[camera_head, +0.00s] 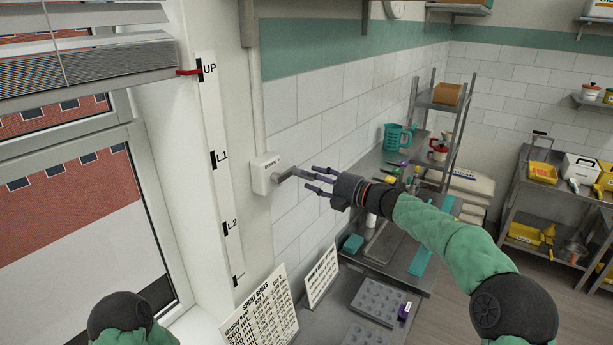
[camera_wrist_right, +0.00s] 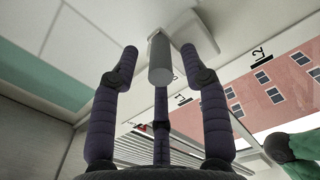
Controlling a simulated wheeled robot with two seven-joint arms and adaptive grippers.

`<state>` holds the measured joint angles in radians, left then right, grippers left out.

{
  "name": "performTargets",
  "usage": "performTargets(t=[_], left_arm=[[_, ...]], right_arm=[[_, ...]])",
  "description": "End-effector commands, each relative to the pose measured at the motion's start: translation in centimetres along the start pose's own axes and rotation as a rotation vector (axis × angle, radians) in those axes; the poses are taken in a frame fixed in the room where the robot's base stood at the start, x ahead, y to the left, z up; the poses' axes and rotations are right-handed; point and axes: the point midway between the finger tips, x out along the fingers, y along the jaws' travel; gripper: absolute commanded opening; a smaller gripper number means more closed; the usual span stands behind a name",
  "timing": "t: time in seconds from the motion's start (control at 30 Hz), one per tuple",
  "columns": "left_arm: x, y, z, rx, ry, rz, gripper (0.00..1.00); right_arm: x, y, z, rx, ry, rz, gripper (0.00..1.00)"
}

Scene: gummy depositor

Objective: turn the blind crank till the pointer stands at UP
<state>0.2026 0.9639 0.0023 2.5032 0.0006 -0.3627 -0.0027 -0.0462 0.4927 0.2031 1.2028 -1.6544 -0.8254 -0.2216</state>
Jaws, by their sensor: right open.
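The white crank box (camera_head: 265,174) is on the wall right of the window, and its grey crank handle (camera_head: 290,174) sticks out to the right. The red pointer (camera_head: 188,72) at the blind's lower edge is level with the black UP mark (camera_head: 200,70) on the white scale strip (camera_head: 215,150). My right gripper (camera_head: 309,178) is open at the handle. In the right wrist view the handle's grey end (camera_wrist_right: 160,62) lies between the spread fingers (camera_wrist_right: 164,62), with gaps at both sides. My left gripper is out of view.
The blind (camera_head: 90,70) hangs over the upper window. Below the crank are a metal bench with a mould tray (camera_head: 380,301) and printed signs (camera_head: 262,312). A shelf rack (camera_head: 440,103) with a teal jug (camera_head: 398,137) stands farther right. Floor (camera_head: 470,310) shows at lower right.

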Motion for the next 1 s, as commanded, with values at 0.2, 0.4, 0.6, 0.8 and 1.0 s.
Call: performTargets(t=[0.2, 0.4, 0.6, 0.8, 1.0], left_arm=[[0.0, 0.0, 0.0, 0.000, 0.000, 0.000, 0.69], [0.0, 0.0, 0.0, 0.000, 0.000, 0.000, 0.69], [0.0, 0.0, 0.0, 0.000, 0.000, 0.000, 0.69], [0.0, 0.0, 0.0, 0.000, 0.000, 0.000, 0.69], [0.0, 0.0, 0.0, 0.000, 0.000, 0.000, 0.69]], right_arm=[[-4.7, 0.1, 0.1, 0.000, -0.004, 0.000, 0.46], [-7.6, 0.0, 0.0, -0.001, -0.001, -0.001, 0.46], [-8.8, -0.1, 0.0, -0.001, 0.000, -0.001, 0.46], [-8.9, 0.0, 0.0, -0.001, 0.001, -0.001, 0.46], [-8.9, 0.0, 0.0, -0.001, 0.001, 0.000, 0.46]])
